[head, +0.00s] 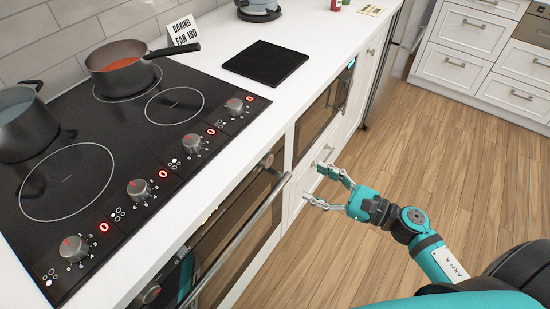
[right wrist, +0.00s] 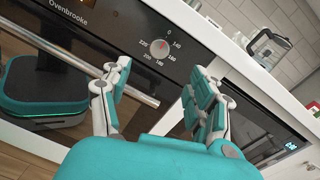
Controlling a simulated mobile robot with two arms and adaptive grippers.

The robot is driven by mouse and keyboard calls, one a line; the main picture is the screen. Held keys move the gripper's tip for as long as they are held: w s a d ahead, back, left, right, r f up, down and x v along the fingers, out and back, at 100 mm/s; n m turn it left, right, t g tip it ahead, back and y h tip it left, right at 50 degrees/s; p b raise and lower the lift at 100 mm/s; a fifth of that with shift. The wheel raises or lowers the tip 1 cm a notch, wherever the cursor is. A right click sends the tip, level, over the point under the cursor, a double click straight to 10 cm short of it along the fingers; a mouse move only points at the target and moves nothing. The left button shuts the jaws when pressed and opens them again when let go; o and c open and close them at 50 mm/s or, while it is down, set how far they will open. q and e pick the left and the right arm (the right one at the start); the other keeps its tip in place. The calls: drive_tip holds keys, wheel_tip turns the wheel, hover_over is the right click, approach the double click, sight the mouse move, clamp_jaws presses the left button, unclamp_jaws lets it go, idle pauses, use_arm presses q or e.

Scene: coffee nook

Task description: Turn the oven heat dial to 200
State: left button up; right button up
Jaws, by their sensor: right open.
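The oven heat dial (right wrist: 157,48) is a round silver knob on the black oven panel in the right wrist view. Numbers from 0 and 140 up to 220 ring it. A small red mark shows near its upper part, toward the 0; the exact setting is hard to read. In the head view the dial (head: 267,160) shows edge-on at the right end of the oven front. My right gripper (head: 322,187) is open and empty, in front of the cabinets and apart from the dial. In the right wrist view its fingers (right wrist: 156,92) frame the space below the dial. My left gripper is out of view.
The oven handle (head: 240,240) runs across the oven front, below the panel. A black hob (head: 100,160) with several knobs and two pots is above it. A built-in appliance (head: 318,120) is to the right. Open wooden floor (head: 420,150) lies beyond my right arm.

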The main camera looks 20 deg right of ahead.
sight(270, 161)
drive_tip(key=p+x, duration=0.2)
drive_tip(key=x, duration=0.9)
drive_tip(key=shift+w+a+p, duration=0.1)
drive_tip(key=shift+w+p, duration=0.2)
drive_tip(key=shift+w+a, duration=0.3)
drive_tip(key=shift+a, duration=0.05)
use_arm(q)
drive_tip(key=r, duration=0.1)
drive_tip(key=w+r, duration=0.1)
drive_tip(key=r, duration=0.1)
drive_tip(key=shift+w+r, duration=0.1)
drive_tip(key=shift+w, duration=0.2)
use_arm(e)
drive_tip(key=c, duration=1.1)
drive_tip(key=shift+c, duration=0.2)
